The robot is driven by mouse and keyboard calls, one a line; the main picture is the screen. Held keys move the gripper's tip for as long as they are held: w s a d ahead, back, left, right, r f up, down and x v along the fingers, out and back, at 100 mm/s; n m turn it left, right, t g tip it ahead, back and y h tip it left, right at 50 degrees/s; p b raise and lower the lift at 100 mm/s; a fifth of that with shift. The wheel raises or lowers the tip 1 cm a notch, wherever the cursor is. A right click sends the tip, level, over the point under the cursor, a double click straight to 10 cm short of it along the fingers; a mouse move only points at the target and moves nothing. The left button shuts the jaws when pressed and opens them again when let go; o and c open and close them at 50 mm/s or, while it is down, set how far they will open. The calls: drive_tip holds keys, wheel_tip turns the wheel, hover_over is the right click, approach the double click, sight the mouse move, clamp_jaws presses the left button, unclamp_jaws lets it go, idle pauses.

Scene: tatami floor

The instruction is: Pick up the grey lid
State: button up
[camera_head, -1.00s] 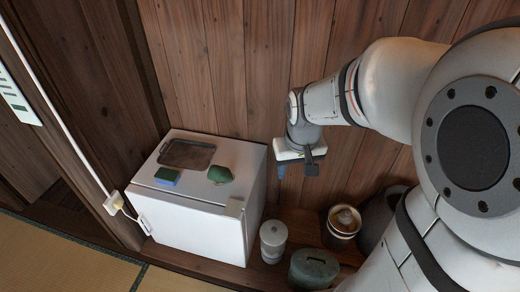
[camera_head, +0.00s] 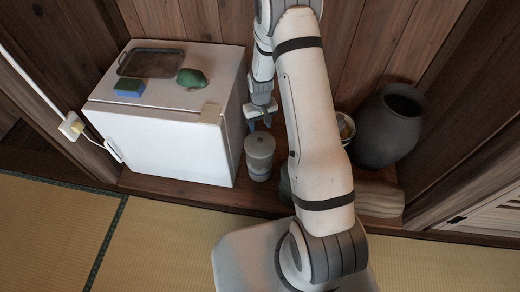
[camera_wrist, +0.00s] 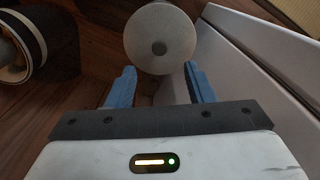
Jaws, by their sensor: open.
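The grey lid (camera_head: 260,144) sits on top of a small light canister (camera_head: 259,168) on the wooden ledge, just right of the white fridge. In the wrist view the lid (camera_wrist: 160,36) shows from above as a round pale disc with a darker knob at its middle. My gripper (camera_head: 260,123) is above and just behind the lid in the head view, pointing down. In the wrist view my gripper (camera_wrist: 160,82) has its two blue fingers apart, with nothing between them. The lid lies just beyond the fingertips, and I cannot tell the exact height gap.
The white fridge (camera_head: 170,145) stands close on the left, with a tray (camera_head: 150,61), a sponge (camera_head: 130,87) and a green item (camera_head: 192,78) on top. A dark pot (camera_head: 385,128) stands right. Another pot (camera_head: 346,126) is partly behind my arm. Tatami floor (camera_head: 60,215) is clear in front.

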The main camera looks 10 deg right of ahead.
drive_tip(key=b, duration=0.1)
hover_over(260, 140)
drive_tip(key=f, duration=0.4)
drive_tip(key=shift+s+f, duration=0.2)
drive_tip(key=shift+f, duration=0.05)
drive_tip(key=f+b, duration=0.1)
drive_tip(key=f, duration=0.2)
drive_tip(key=f+b, duration=0.1)
drive_tip(key=f, duration=0.1)
drive_tip(key=shift+w+f+b, duration=0.1)
drive_tip(key=shift+w+b, duration=0.2)
drive_tip(key=shift+b, duration=0.05)
clamp_jaws()
